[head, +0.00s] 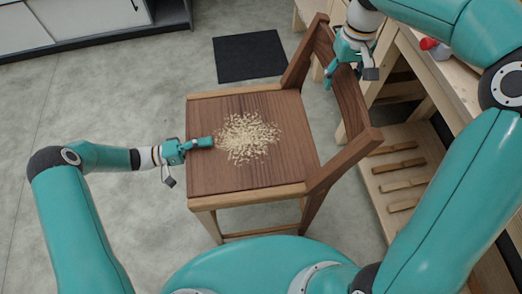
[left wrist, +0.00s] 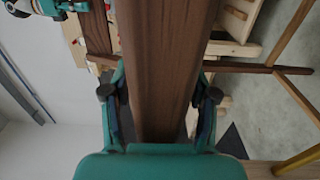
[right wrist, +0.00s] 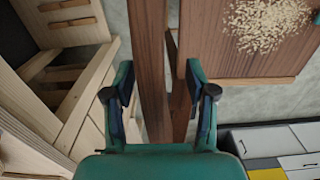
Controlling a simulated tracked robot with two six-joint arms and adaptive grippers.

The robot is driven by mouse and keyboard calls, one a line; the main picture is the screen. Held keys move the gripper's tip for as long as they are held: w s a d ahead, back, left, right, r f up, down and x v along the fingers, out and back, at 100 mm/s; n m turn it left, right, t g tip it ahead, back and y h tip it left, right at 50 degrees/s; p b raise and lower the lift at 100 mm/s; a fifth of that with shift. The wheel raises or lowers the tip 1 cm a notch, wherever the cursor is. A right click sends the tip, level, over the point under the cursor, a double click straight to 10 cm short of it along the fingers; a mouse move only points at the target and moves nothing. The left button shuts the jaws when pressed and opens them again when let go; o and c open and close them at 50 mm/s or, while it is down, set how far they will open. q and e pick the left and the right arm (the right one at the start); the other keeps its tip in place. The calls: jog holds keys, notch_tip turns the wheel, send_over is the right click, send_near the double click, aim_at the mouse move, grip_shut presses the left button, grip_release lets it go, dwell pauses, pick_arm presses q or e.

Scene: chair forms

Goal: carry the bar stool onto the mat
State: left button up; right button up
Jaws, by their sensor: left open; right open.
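The bar stool (head: 215,170) stands on the grey floor, with a dark brown wooden seat, lighter legs and a backrest on its right side. My left gripper (head: 203,143) is open at the seat's left edge. In the left wrist view its fingers (left wrist: 160,95) lie either side of a brown board of the stool (left wrist: 165,60). My right gripper (head: 335,75) is open at the backrest. In the right wrist view its fingers (right wrist: 160,95) straddle the backrest rail (right wrist: 148,40). The black mat (head: 250,57) lies bare on the floor beyond the stool.
A pile of pale shavings (head: 246,138) lies on the seat. A wooden workbench (head: 440,75) with a slatted lower shelf (head: 400,160) stands close on the right. A cabinet (head: 90,20) stands at the back left. The floor left of the stool is clear.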

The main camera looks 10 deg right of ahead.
aim_at(347, 65)
pick_arm(q)
grip_shut()
pick_arm(e)
grip_shut()
pick_arm(q)
jog(key=shift+f, duration=0.1)
